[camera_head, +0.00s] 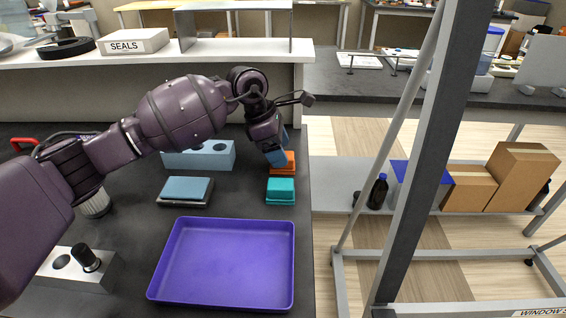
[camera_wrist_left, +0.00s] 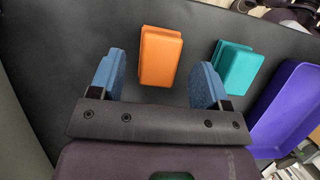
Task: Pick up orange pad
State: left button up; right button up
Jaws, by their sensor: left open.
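The orange pad (camera_head: 290,167) lies on the dark bench top, partly hidden by my left gripper (camera_head: 276,155) in the head view. In the left wrist view the whole orange pad (camera_wrist_left: 161,57) shows, a stepped block ahead of the open blue fingers and lined up with the gap between them. Nothing is held in the left gripper. A teal pad (camera_head: 281,190) of like shape lies beside the orange one, nearer the purple tray; it also shows in the left wrist view (camera_wrist_left: 236,68), right of the right finger. My right gripper is not in view.
A purple tray (camera_head: 225,262) lies empty at the front. A light-blue block with holes (camera_head: 187,160) and a blue-topped pad (camera_head: 186,190) lie left of the pads. A white box marked SEALS (camera_head: 134,41) stands on the shelf behind. A grey frame post (camera_head: 432,150) stands right.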

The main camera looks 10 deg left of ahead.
pick_arm(q)
jog(key=shift+x, duration=0.9)
jog(key=shift+f, duration=0.25)
jog(key=shift+c, duration=0.3)
jog(key=c, duration=0.7)
jog(key=shift+r, duration=0.1)
jog(key=shift+c, duration=0.6)
notch_tip(320, 180, up, 20)
jog(key=p, duration=0.2)
